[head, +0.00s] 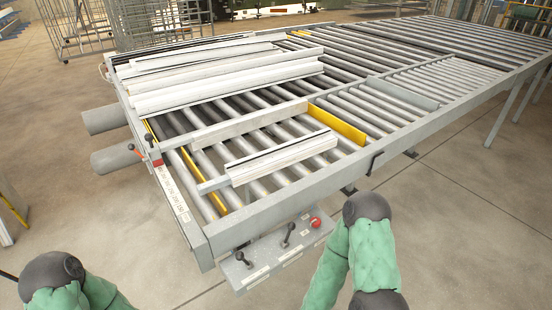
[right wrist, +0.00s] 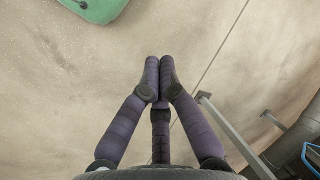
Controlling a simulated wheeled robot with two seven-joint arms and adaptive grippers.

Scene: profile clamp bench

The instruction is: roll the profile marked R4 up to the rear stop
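A white profile with a dark groove (head: 280,158) lies on the rollers of the near section of the bench. I cannot read an R4 mark on it. A yellow plate (head: 337,123) stands upright across the rollers to its right, apart from it. A yellow strip (head: 205,180) crosses the rollers at its left. I cannot tell which part is the rear stop. My right gripper (right wrist: 160,65) is seen in the right wrist view with its fingertips together and nothing between them, above bare floor. My left gripper is out of view; only part of that arm shows at bottom left.
Several long white profiles (head: 215,80) lie stacked at the back of the bench. A grey control box (head: 275,255) with black levers and a red button (head: 315,222) sticks out at the front. Concrete floor (head: 440,230) is clear at right.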

